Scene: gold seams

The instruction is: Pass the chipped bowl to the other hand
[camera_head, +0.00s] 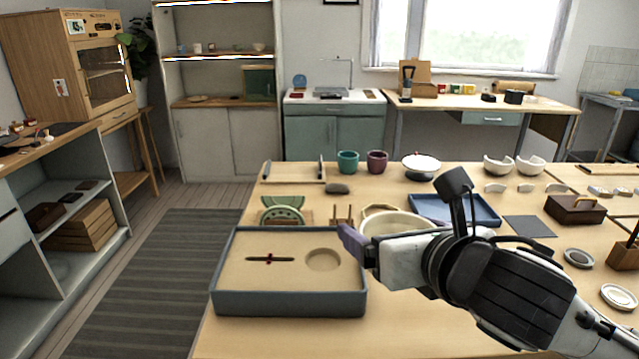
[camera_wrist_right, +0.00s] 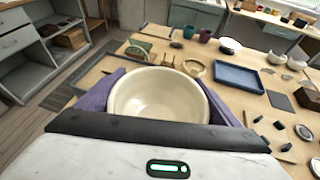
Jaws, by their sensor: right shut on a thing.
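A cream bowl (camera_head: 393,223) is held upright above the table's front part in the head view. It also fills the middle of the right wrist view (camera_wrist_right: 158,97), empty inside. I cannot make out a chip on its rim. My right gripper (camera_head: 362,238) is shut on the bowl; its two purple fingers grip the outside from opposite sides in the right wrist view. The hand hides part of the bowl in the head view. My left gripper is in neither view.
A grey-blue box (camera_head: 290,302) with a round recess and a dark slim tool stands left of the bowl. Behind are a blue tray (camera_head: 455,222), a green part on a stand (camera_head: 283,208) and two cups. Several broken pieces lie at right. The front table edge is clear.

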